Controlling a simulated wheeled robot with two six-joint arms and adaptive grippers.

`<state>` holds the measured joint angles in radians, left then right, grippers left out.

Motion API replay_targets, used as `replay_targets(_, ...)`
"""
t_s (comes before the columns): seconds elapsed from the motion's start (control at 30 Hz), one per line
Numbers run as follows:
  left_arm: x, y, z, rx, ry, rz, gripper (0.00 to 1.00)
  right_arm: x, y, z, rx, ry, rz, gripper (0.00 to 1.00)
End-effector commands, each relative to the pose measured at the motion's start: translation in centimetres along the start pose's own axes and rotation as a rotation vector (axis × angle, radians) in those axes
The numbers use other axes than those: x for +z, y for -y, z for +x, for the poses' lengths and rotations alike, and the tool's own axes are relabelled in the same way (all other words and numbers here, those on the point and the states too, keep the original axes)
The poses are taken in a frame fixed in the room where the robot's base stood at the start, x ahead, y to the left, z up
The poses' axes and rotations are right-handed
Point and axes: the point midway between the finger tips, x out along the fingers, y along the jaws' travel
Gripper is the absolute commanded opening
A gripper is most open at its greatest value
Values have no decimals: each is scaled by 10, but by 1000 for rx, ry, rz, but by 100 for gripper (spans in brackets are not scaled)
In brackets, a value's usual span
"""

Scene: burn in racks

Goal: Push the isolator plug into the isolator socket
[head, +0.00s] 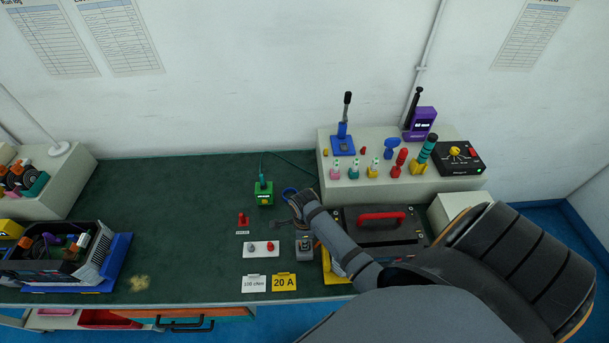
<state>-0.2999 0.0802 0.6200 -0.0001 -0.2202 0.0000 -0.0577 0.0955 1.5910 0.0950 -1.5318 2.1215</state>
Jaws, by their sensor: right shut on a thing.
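My right gripper (289,218) is low over the bench, left of the black case, with its arm coming in from the right. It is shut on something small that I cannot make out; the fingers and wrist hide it. A small red fitting (243,219) stands to its left with a small label in front. It looks like the isolator part, but I cannot tell plug from socket. A green box (263,194) with a cable stands behind and left of the gripper. My left gripper is not in view.
A black case with a red handle (381,218) is on the right. A blue-edged crate (118,262) stands at left. The bench's left middle is clear.

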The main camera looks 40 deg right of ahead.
Motion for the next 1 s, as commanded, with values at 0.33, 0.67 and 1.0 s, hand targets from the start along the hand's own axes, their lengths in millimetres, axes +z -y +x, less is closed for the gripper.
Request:
replay_targets(0.33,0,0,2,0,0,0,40,-1,-2,9,5,-2,0,0)
replay_targets(0.67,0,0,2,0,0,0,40,0,-1,9,3,-2,0,43)
replay_targets(1.0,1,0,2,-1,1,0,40,0,0,-8,-1,0,0,43)
